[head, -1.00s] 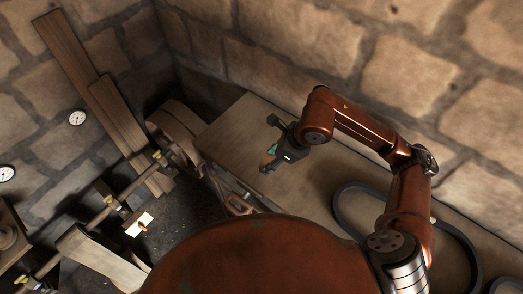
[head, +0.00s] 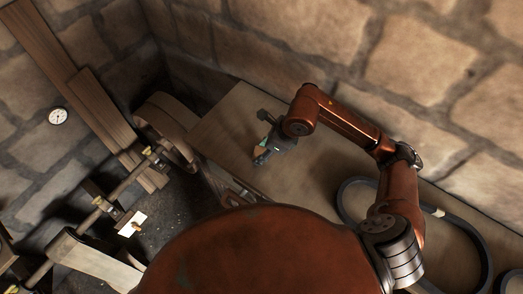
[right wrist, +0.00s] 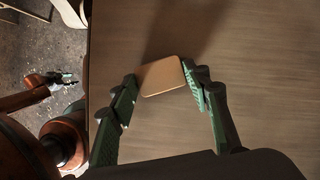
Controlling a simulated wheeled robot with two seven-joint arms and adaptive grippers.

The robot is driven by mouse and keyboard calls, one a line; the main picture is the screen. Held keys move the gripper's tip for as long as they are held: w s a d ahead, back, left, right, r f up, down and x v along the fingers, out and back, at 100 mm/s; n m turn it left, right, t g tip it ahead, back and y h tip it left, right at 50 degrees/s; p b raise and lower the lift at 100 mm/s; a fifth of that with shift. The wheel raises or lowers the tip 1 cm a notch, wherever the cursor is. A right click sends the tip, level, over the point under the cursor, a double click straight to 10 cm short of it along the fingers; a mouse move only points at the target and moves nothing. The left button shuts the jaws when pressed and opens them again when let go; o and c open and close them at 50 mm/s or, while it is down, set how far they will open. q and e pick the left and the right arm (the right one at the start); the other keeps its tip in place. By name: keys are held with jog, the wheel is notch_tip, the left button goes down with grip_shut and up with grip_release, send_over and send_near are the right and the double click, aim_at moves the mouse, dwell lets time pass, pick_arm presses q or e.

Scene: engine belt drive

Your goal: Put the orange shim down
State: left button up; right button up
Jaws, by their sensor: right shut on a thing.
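The orange shim (right wrist: 162,78), a small flat plate with rounded corners, is between the two green-padded fingertips of my right gripper (right wrist: 160,75) in the right wrist view. The gripper is shut on it by its opposite edges. In the head view my right gripper (head: 262,158) is over the left end of the wooden bench (head: 222,122).
A large dark belt loop (head: 347,205) lies on the bench to the right, beneath my right arm. A wheel and shaft assembly (head: 165,125) stands left of the bench. The bench top around the gripper is clear. A stone wall (head: 300,45) runs behind.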

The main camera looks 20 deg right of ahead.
jog(key=o, duration=1.2)
jog(key=shift+w+f, duration=0.1)
jog(key=shift+f, duration=0.05)
jog(key=shift+o, duration=0.9)
jog(key=shift+r, duration=0.5)
pick_arm(q)
jog(key=r+p, duration=0.1)
jog(key=w+r+p, duration=0.1)
jog(key=r, duration=0.1)
jog(key=w+r+p, duration=0.1)
jog(key=p, duration=0.1)
jog(key=shift+w+d+r, duration=0.15)
jog(key=shift+w+r, duration=0.05)
jog(key=shift+w, duration=0.05)
pick_arm(e)
jog(key=v, duration=1.1)
jog(key=shift+d, duration=0.2)
